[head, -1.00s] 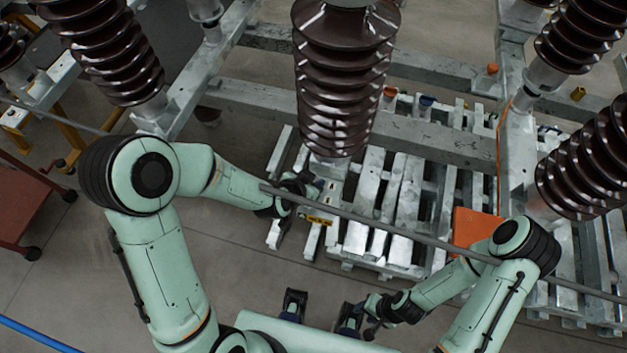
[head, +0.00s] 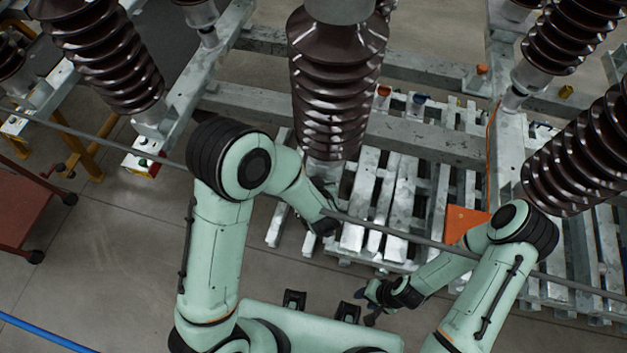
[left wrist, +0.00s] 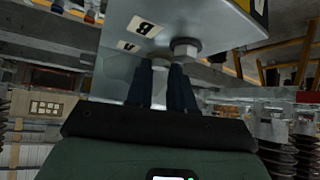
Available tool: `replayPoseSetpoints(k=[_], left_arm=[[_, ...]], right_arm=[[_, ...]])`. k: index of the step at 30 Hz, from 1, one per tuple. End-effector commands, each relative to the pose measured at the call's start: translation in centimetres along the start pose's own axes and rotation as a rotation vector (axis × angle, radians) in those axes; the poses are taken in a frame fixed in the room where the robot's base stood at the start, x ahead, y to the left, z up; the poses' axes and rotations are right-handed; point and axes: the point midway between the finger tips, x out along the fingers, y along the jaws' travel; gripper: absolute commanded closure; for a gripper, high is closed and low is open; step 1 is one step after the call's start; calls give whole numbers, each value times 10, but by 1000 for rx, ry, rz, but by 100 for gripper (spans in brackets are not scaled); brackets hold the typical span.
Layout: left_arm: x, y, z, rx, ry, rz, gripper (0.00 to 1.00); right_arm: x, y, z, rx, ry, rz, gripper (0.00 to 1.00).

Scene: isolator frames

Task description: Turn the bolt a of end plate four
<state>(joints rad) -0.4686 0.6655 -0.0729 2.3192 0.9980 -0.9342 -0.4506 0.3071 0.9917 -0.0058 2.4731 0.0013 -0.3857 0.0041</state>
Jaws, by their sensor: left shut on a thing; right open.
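My left gripper (left wrist: 158,78) is shut on a bolt (left wrist: 160,64), whose head shows between the dark fingertips. The plate number is not readable. My right gripper (head: 371,302) is open and empty, low in the picture.
Brown ribbed insulators (head: 334,85) stand on galvanised steel beams (head: 425,135). A long grey rod (head: 430,242) runs across the picture close to both arms. An orange plate (head: 463,222) lies near my right arm. Open floor (head: 110,240) is at the left.

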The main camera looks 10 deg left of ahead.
Motion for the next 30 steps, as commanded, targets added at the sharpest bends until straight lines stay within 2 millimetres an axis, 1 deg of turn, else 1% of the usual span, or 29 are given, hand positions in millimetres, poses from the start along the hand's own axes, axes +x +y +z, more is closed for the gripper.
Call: replayPoseSetpoints(k=[1, 3, 12, 30], left_arm=[[-1, 2, -2, -22, 1, -24, 100], [-1, 3, -2, -55, 0, -56, 100], [0, 5, -2, -148, -1, -147, 100], [1, 5, 0, -172, -1, -170, 100]], right_arm=[[-6, -3, -3, -2, 4, -2, 57], [-11, -6, -5, -3, 7, -3, 57], [-22, -12, -11, -6, 16, -6, 57], [-24, -13, -12, -6, 18, -6, 57]])
